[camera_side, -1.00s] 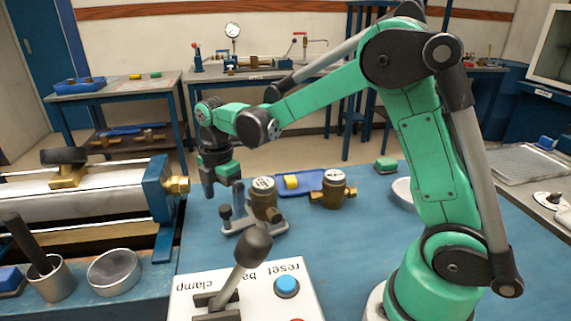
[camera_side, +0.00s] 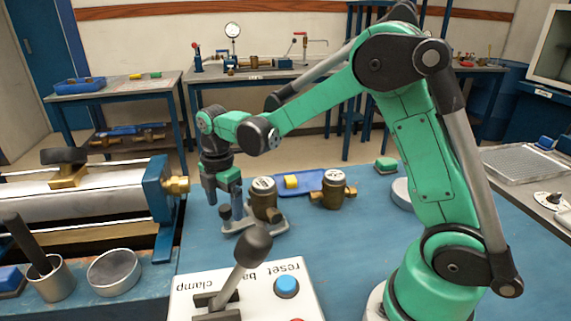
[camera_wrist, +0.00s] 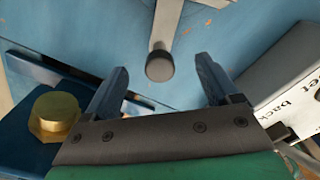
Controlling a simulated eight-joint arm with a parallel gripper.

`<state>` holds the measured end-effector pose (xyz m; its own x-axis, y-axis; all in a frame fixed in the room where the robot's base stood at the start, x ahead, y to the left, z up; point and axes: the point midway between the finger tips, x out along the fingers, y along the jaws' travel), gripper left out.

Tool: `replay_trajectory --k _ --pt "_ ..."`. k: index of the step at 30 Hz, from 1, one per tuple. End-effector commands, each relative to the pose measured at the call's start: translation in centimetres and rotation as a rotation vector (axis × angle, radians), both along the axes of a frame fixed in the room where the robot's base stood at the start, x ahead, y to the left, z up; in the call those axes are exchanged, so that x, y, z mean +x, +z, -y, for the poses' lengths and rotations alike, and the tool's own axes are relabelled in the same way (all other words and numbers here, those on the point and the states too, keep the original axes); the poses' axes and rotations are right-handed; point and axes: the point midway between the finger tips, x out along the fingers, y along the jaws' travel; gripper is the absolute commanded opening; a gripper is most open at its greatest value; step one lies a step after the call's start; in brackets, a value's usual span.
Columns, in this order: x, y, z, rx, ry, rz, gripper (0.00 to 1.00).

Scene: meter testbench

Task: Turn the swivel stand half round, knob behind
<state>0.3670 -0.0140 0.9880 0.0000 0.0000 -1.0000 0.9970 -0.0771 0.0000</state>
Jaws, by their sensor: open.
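The swivel stand (camera_side: 272,226) is a grey low frame on the blue bench, with a brass meter (camera_side: 264,203) upright on it. Its dark knob (camera_side: 225,212) is at the stand's left end in the side view, towards the brass fitting of the long cylinder. In the wrist view the knob (camera_wrist: 160,66) is a dark round cap at the end of a grey arm (camera_wrist: 168,25). My gripper (camera_side: 224,199) is open and just above the knob. In the wrist view the knob appears between the two blue fingertips of my gripper (camera_wrist: 162,68); I see no contact.
A second brass meter (camera_side: 334,190) and a blue tray (camera_side: 310,178) stand to the right. The cylinder rig with its brass fitting (camera_side: 178,185) is close at left. A white control box (camera_side: 262,290) with a lever (camera_side: 243,262) stands in front. The bench is clear at middle right.

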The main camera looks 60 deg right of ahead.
Motion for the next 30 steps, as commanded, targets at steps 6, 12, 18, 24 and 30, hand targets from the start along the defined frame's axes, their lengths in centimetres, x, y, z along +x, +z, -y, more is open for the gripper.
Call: replay_trajectory --k 6,12,18,24,30 --pt "-0.6 0.0 -0.2 0.0 0.001 0.0 0.82" --pt "-1.4 0.0 -0.6 0.0 0.001 0.0 0.82" --pt "-1.8 0.0 -0.7 0.0 0.001 0.0 0.82" --pt "-2.7 0.0 -0.9 0.0 0.0 0.0 0.82" --pt "-3.1 0.0 -0.9 0.0 0.0 0.0 0.82"
